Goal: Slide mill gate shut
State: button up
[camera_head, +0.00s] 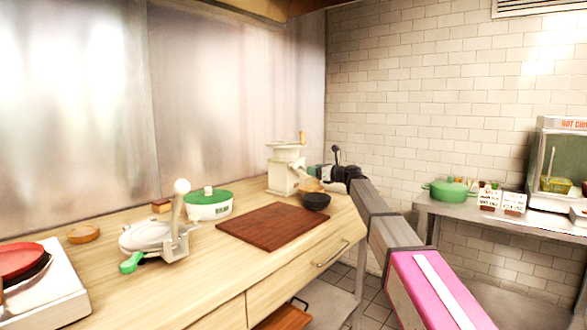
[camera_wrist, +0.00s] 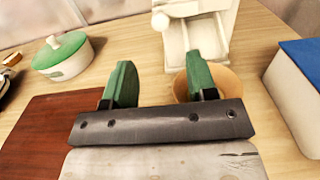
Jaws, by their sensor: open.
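The cream mill (camera_head: 284,170) stands upright at the far right end of the wooden counter, with a wood-tipped crank on top. In the wrist view the lower part of the mill (camera_wrist: 212,32) is straight ahead. A round white knob (camera_wrist: 160,21) sticks out at its left; I cannot tell for sure whether it belongs to the gate. A tan round bowl (camera_wrist: 180,87) sits at the mill's foot, partly hidden by my right finger. My gripper (camera_wrist: 161,80) is open, its green fingertips apart and empty, in front of the mill. How far the gate stands open is unclear.
A green-lidded pot (camera_head: 209,206) and a white lever press (camera_head: 160,238) stand left. A blue-topped white box (camera_wrist: 298,92) is close on the right in the wrist view.

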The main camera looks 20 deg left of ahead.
aim_at(296, 167)
jog(key=x, duration=1)
jog(key=shift+w+a, duration=0.1)
grip_shut()
jog(key=w, duration=0.1)
jog(key=w+d, duration=0.1)
jog(key=w, duration=0.1)
jog(key=shift+w+d, duration=0.2)
jog(key=shift+w, duration=0.1)
grip_release()
jog(key=shift+w+d, duration=0.1)
jog(key=shift+d, duration=0.05)
jog(key=shift+d, duration=0.1)
